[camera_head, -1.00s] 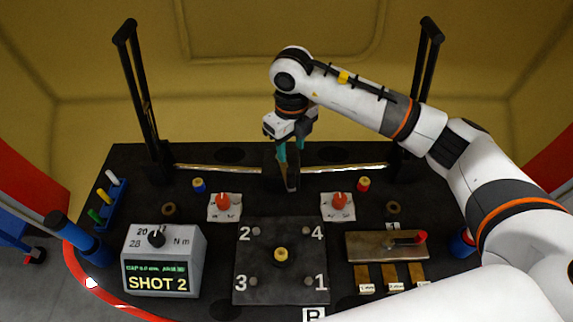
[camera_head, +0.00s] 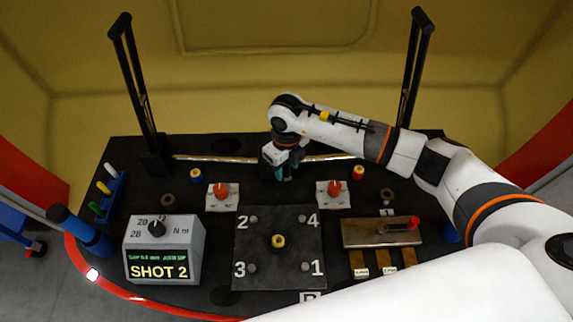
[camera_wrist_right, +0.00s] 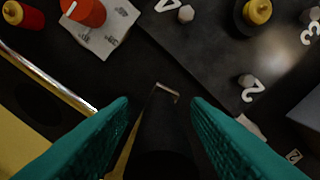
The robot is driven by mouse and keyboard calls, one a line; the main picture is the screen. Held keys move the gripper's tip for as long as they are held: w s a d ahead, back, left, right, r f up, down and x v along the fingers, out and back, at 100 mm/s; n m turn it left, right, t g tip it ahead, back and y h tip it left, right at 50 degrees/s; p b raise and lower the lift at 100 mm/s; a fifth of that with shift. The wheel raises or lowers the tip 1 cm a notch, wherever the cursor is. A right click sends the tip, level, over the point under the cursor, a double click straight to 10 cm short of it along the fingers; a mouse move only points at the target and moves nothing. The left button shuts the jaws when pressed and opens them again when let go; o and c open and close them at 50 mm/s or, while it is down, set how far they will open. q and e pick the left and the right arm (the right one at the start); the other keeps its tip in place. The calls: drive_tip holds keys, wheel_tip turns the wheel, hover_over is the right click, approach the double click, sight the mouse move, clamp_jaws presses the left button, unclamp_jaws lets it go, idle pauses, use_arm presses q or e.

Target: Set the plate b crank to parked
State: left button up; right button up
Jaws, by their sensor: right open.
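The dark square plate (camera_head: 280,272) lies in the middle of the black board, with numbered bolts 1 to 4 and a yellow-topped centre knob (camera_head: 278,241). A partly covered label, seemingly B, is at its front edge. No part is clearly marked as the plate b crank. My right gripper (camera_head: 281,174) is behind the plate, at the middle of the silver rail. Its teal fingers are open in the wrist view (camera_wrist_right: 160,130), either side of a dark upright block (camera_wrist_right: 160,118); contact cannot be told. My left gripper is not in view.
Two orange knobs (camera_head: 221,190) (camera_head: 334,188) sit on white labels behind the plate. A grey torque box (camera_head: 163,245) reading SHOT 2 stands left. A brass plate (camera_head: 375,235) with a red-tipped lever lies right. Tall black posts (camera_head: 139,90) (camera_head: 411,90) rise at the back.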

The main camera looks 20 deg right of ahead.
drive_tip(key=shift+c, duration=0.5)
clamp_jaws()
drive_tip(key=shift+d, duration=0.1)
